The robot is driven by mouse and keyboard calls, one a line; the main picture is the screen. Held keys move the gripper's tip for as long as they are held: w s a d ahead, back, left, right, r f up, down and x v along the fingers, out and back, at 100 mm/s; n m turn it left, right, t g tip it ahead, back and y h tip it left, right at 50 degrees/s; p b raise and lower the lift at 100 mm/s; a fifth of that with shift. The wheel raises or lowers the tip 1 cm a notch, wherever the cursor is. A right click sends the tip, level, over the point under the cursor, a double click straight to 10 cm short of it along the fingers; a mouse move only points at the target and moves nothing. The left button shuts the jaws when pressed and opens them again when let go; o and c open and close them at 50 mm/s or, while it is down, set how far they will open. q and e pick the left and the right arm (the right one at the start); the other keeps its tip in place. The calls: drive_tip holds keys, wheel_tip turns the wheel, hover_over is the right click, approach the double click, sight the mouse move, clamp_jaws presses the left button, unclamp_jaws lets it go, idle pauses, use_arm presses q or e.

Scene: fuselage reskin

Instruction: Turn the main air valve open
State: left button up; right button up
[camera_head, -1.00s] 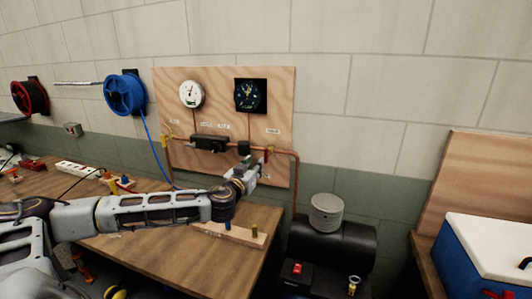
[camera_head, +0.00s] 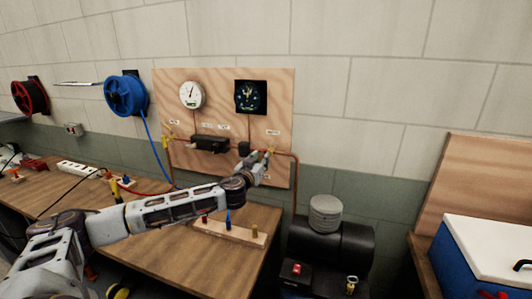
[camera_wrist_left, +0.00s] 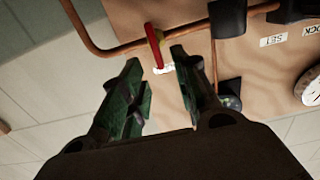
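The main air valve has a red lever (camera_wrist_left: 154,46) on a copper pipe at the right end of the wooden panel. In the left wrist view the lever's free end lies between the fingertips of my left gripper (camera_wrist_left: 157,60), with a gap visible on each side. The gripper is open and its dark green-padded fingers point at the panel. In the head view the left gripper (camera_head: 261,158) is at the panel's lower right and mostly hides the valve. My right gripper is not in view.
The panel (camera_head: 222,95) carries a white gauge (camera_head: 192,95), a dark dial (camera_head: 250,97), a black regulator block (camera_head: 210,143) and a yellow-handled valve (camera_head: 167,140) at left. The workbench (camera_head: 165,243) holds a wooden block with tools. A black tank (camera_head: 343,247) stands to its right.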

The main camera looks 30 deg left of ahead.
use_arm(q)
drive_tip(key=shift+p+x, duration=0.95)
drive_tip(key=shift+x, duration=2.45)
drive_tip(key=shift+d, duration=0.1)
clamp_jaws()
